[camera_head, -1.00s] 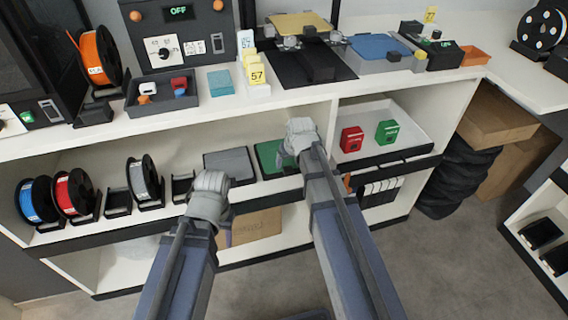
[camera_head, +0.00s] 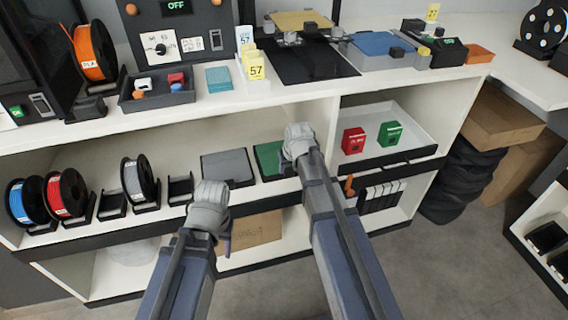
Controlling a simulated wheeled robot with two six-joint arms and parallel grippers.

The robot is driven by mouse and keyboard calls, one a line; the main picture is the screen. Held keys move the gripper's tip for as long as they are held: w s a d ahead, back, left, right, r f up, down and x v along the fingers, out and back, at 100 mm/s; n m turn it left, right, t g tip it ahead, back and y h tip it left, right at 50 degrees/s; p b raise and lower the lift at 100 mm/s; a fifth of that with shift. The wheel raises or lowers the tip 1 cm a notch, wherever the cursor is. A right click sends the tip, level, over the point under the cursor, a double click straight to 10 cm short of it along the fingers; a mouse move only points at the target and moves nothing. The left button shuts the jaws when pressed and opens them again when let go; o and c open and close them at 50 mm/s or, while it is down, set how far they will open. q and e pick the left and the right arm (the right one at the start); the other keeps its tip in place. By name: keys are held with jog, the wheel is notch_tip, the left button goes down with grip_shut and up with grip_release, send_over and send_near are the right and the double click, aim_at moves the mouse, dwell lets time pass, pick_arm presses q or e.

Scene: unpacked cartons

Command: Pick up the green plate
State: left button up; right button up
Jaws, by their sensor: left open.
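The green plate (camera_head: 268,158) lies flat on the middle shelf, beside a grey plate (camera_head: 227,167) on its left. My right gripper (camera_head: 298,142) is at the plate's right side and covers part of it. Its fingers are hidden behind its own wrist, so I cannot tell whether it touches the plate. My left gripper (camera_head: 210,194) is open, in front of the shelf edge below the grey plate, with nothing seen in it.
Spools in blue (camera_head: 28,202), red (camera_head: 68,194) and white (camera_head: 140,180) stand left on the shelf. A white tray (camera_head: 412,122) with red and green boxes sits to the right. The countertop (camera_head: 215,108) above overhangs the shelf.

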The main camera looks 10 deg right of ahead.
grip_shut()
pick_arm(q)
jog(key=shift+r, duration=0.15)
pick_arm(e)
jog(key=shift+r, duration=0.2)
dwell(0.3)
